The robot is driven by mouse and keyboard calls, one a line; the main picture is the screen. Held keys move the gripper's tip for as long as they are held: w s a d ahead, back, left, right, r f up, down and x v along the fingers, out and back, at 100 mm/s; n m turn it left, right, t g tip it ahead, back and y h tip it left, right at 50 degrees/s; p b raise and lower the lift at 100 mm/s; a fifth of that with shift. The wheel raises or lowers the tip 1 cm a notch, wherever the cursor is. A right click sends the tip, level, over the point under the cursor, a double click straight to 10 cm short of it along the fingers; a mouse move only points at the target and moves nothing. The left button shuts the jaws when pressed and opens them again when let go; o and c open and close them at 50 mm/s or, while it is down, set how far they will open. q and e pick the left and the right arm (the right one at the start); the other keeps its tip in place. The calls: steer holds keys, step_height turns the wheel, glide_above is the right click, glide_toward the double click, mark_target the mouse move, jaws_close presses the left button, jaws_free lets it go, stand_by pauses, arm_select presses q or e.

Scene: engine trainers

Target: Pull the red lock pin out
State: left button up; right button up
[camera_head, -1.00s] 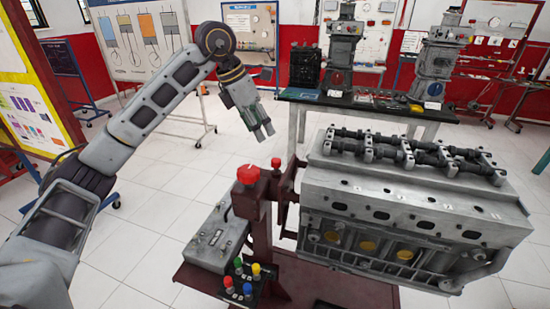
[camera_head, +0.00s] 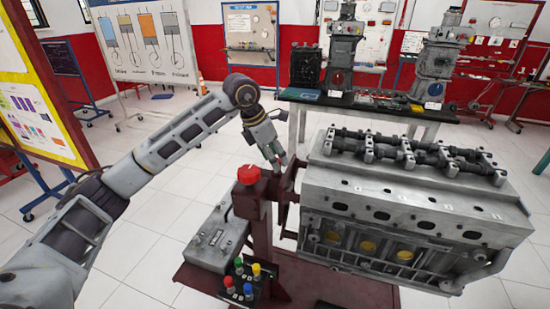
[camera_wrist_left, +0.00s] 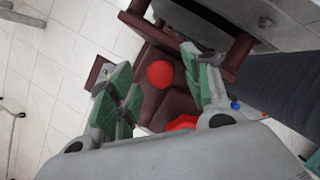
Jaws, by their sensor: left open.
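The red lock pin shows in the left wrist view as a round red knob (camera_wrist_left: 160,74) on a dark red bracket of the engine stand. My left gripper (camera_head: 278,161) is open, its green-padded fingers pointing down at the top of the stand's post. In the wrist view the knob lies between the two open fingers, with gaps on both sides. I cannot tell how far the fingertips are above it. My right gripper is not in view.
The grey engine block (camera_head: 400,205) is just right. A control box (camera_head: 216,238) and coloured buttons (camera_head: 241,279) sit lower. A workbench (camera_head: 370,104) stands behind.

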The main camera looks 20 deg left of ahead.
arm_select(q)
steer(key=shift+w+d+f, duration=0.1)
steer(key=shift+f, duration=0.25)
jaws_close()
